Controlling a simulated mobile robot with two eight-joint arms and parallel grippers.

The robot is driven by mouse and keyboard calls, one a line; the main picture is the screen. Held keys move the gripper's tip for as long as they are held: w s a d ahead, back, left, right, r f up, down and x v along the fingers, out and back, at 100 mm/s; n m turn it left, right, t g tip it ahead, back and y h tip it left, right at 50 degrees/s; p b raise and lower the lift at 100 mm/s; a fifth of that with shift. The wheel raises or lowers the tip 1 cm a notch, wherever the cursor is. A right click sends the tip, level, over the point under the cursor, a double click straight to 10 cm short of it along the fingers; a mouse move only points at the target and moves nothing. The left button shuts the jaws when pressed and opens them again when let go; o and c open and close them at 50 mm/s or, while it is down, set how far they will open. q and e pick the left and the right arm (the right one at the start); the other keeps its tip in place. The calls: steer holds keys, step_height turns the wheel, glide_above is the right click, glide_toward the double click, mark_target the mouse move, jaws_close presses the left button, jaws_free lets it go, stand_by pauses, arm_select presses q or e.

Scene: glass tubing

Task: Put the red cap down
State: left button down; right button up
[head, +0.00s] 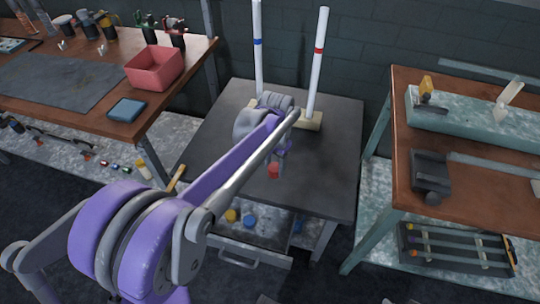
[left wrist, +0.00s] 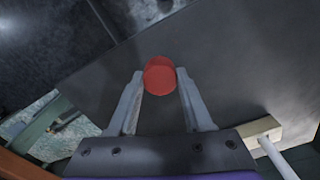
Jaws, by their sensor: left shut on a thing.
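The red cap (head: 273,171) is held between the fingertips of my left gripper (head: 278,161), over the dark top of the middle table (head: 325,185). In the left wrist view the red cap (left wrist: 159,72) sits at the tips of the left gripper (left wrist: 160,84), one finger on each side. I cannot tell for certain whether the cap touches the table top. My left arm hides part of the table. My right gripper is not in view.
Two upright white tubes, one with a blue band (head: 257,42) and one with a red band (head: 319,50), stand at the table's back on a pale wooden base (head: 312,122). An open drawer (head: 270,240) below holds yellow and blue caps. The table's right side is clear.

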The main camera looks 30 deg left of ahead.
arm_select(q)
steer(key=w+a+r+p, duration=0.1)
steer(key=w+a+r, duration=0.1)
steer(key=w+a, duration=0.65)
steer(key=w+f, duration=0.1)
steer(key=f, duration=0.3)
steer(key=w+f, duration=0.1)
steer(key=f, duration=0.1)
steer(key=shift+w+d+f, duration=0.15)
steer(key=shift+w+d, duration=0.15)
steer(key=shift+f+b, duration=0.4)
steer(key=shift+f, duration=1.75)
steer(key=shift+f, duration=0.15)
steer(key=shift+c, duration=1.6)
jaws_free()
